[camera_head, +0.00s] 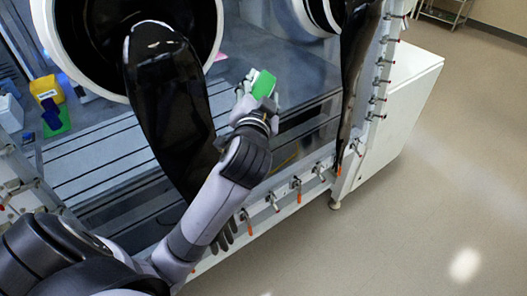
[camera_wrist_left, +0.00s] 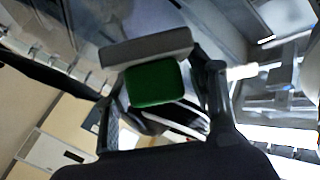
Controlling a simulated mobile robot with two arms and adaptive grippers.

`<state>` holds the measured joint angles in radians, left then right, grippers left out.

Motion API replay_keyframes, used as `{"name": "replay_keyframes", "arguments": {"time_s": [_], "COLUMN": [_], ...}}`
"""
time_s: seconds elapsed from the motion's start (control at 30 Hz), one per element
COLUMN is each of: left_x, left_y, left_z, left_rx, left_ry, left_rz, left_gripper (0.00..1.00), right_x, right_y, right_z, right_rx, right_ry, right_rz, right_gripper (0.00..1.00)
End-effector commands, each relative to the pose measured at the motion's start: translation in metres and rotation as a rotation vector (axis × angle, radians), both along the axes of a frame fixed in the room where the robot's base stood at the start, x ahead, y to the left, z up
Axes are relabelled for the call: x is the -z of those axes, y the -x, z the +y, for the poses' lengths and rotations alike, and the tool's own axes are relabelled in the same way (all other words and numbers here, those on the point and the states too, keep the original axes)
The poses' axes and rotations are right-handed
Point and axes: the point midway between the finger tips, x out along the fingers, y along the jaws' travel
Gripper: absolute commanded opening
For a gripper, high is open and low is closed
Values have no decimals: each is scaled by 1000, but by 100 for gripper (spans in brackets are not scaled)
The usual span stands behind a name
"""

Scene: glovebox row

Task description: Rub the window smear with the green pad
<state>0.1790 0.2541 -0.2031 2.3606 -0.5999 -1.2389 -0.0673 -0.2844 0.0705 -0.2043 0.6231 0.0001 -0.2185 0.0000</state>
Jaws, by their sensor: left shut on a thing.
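The green pad (camera_head: 264,84) is held in my left gripper (camera_head: 260,93), in front of the glovebox window (camera_head: 305,75). In the left wrist view the green pad (camera_wrist_left: 154,84) sits between the dark fingers, with a grey block along its upper side. My left gripper is shut on it. I cannot tell whether the pad touches the glass. I cannot make out the smear for certain; a faint yellowish streak (camera_head: 284,162) shows below and right of the gripper.
Long black gloves hang from the white ports, one left of my gripper (camera_head: 165,100) and one on the right (camera_head: 357,70). Orange-tipped clamps (camera_head: 297,187) line the window's lower edge. A yellow container (camera_head: 47,88) stands inside at left. The floor at right is clear.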

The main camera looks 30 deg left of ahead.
Motion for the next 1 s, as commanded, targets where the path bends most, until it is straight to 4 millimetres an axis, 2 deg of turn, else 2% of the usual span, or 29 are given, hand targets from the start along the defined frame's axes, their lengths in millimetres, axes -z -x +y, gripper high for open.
{"name": "replay_keyframes", "arguments": {"time_s": [0.03,0.13,0.2,0.4,0.53,0.67,1.0], "left_x": [25,44,59,93,97,99,102], "left_y": [6,15,20,30,32,31,18], "left_z": [7,8,2,-23,-30,-29,1], "left_rx": [4,33,60,125,139,146,146], "left_ry": [-112,-315,-431,-615,-646,-657,-658], "left_rz": [-16,-71,-110,-192,-215,-222,-221], "left_gripper": [23,23,23,23,23,23,23], "right_x": [22,42,55,75,75,75,75], "right_y": [9,23,29,26,13,6,13], "right_z": [-11,-24,-28,-16,-2,1,-8], "right_rx": [1,4,3,5,4,2,-1], "right_ry": [13,30,36,20,2,-2,10], "right_rz": [14,34,43,38,17,6,16], "right_gripper": [40,40,40,40,40,40,40]}}
